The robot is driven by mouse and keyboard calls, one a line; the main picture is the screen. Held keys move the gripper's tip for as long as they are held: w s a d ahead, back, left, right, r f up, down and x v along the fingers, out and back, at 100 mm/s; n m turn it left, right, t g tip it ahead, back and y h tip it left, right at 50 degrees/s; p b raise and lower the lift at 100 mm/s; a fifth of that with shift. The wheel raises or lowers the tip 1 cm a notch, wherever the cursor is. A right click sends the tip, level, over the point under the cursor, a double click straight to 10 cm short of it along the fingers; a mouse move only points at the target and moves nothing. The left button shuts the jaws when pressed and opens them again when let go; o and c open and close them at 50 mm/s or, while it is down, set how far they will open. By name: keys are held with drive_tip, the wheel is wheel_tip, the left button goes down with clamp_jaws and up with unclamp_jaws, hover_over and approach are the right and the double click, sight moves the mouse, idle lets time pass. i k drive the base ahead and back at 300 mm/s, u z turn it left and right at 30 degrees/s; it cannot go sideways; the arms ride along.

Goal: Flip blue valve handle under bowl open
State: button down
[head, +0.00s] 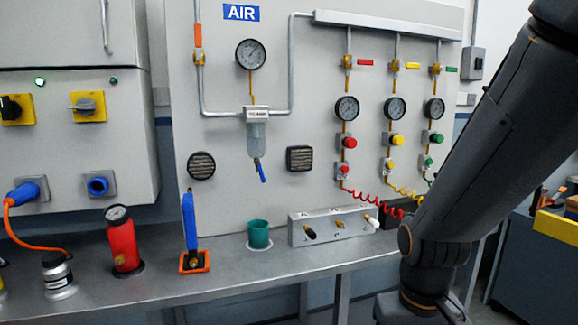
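The blue valve handle (262,172) hangs below the clear filter bowl (257,135) on the grey wall panel. It points down and tilts slightly to the right, with its upper end at the small fitting under the bowl. Nothing touches it. My dark arm stands at the right side of the picture, well apart from the handle. My gripper is out of the picture.
Below the bowl, a green cup (258,235) stands on the metal bench (215,272). An upright blue tool in an orange base (194,262) and a red cylinder (123,243) stand left of it. A block with levers (331,227) sits to the right. The air before the bowl looks clear.

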sight(262, 175)
drive_tip(key=z, duration=0.7)
drive_tip(key=i, duration=1)
drive_tip(key=u, duration=0.2)
